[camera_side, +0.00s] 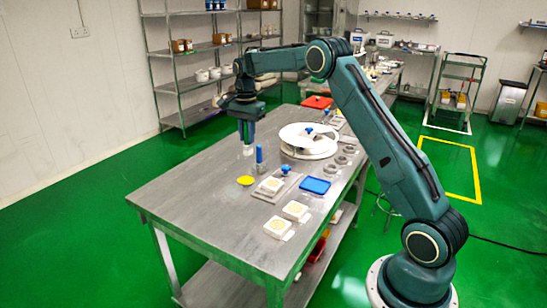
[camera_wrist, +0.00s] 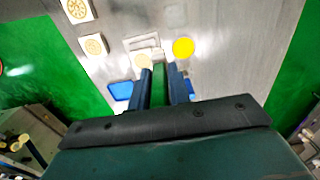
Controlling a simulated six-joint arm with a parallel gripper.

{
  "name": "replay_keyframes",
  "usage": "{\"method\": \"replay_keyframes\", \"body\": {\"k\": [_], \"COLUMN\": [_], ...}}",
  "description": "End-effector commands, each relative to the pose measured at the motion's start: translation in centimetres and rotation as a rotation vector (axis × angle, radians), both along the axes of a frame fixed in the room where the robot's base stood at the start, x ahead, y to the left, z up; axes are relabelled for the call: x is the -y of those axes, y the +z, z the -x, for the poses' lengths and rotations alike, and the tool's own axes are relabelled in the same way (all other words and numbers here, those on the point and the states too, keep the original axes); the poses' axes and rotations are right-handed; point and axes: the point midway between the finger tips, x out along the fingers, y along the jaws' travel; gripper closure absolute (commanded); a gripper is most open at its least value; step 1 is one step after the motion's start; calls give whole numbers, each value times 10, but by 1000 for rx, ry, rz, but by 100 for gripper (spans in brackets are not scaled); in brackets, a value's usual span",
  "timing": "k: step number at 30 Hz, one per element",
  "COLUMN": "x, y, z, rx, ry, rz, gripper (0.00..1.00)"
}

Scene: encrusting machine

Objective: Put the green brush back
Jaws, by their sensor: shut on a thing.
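My gripper (camera_side: 247,143) is shut on the green brush and holds it above the left part of the steel table. In the wrist view, the green brush (camera_wrist: 158,90) runs between the two dark blue fingers of my gripper (camera_wrist: 160,72). In the side view the brush's pale end (camera_side: 248,151) hangs below the fingers, and most of its handle is hidden by them. I cannot tell which spot on the table belongs to the brush.
Near the gripper stand an upright blue-handled tool (camera_side: 259,155), a yellow disc (camera_side: 245,181) and a blue tray (camera_side: 315,186). White moulds (camera_side: 295,210) lie nearer the front. A white round turntable (camera_side: 308,148) stands behind. The table's front left (camera_side: 185,195) is bare.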

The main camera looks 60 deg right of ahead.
Motion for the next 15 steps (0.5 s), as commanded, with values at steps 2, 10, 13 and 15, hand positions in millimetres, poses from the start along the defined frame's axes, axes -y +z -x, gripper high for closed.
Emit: {"method": "replay_keyframes", "body": {"k": [2,10,13,15], "x": [-6,-24,-29,-31], "y": [8,33,38,42], "z": [-11,-35,-40,-42], "rx": [3,2,1,1], "ry": [1,2,0,0], "rz": [1,1,1,1], "gripper": [100,100,100,100]}}
